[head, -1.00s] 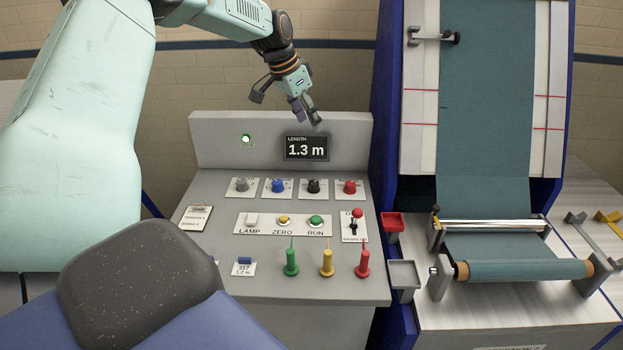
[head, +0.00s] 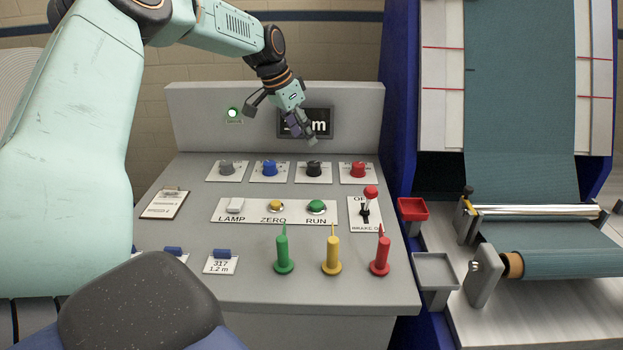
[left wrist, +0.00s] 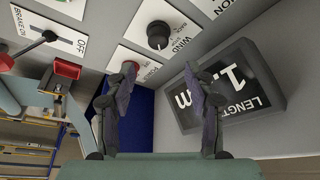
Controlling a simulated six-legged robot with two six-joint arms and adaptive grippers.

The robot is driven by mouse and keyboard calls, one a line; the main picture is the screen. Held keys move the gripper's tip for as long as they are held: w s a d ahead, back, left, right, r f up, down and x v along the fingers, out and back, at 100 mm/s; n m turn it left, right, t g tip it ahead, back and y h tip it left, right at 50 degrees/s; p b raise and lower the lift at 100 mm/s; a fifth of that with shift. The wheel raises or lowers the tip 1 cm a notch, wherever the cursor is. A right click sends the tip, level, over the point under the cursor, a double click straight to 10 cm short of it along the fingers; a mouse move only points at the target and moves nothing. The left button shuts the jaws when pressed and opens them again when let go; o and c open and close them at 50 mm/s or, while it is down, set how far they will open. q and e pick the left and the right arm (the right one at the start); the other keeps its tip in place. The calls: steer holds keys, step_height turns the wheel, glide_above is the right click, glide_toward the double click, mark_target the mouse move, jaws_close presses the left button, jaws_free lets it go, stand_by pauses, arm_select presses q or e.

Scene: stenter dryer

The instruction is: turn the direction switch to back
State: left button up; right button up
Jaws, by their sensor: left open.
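The black knob (head: 313,169) sits third from the left in the row of knobs on the grey console. In the left wrist view this black knob (left wrist: 158,36) is on a white plate with the words WIND and BACK legible. I cannot tell for sure which way it points. My left gripper (head: 304,134) is above and behind the knob row, in front of the length display, apart from the knob. In the left wrist view its fingers (left wrist: 162,80) are spread with nothing between them. My right gripper is not in view.
A red knob (head: 358,170) and a blue knob (head: 269,168) flank the black one. The length display (head: 322,122) is partly hidden by my gripper. A red-topped brake lever (head: 369,195) and upright green, yellow and red pegs (head: 332,258) stand nearer the front.

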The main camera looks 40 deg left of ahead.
mark_target(313, 163)
arm_select(q)
steer(key=b+x, duration=0.1)
steer(key=x, duration=0.1)
steer(key=b+x, duration=0.1)
steer(key=x, duration=0.5)
steer(key=shift+s+d+f+b, duration=0.15)
steer(key=shift+s+f+b, duration=0.15)
steer(key=shift+b, duration=0.1)
steer(key=shift+f, duration=0.35)
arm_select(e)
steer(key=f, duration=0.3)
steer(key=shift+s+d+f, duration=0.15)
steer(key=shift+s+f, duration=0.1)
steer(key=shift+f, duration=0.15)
arm_select(q)
steer(key=shift+w, duration=0.15)
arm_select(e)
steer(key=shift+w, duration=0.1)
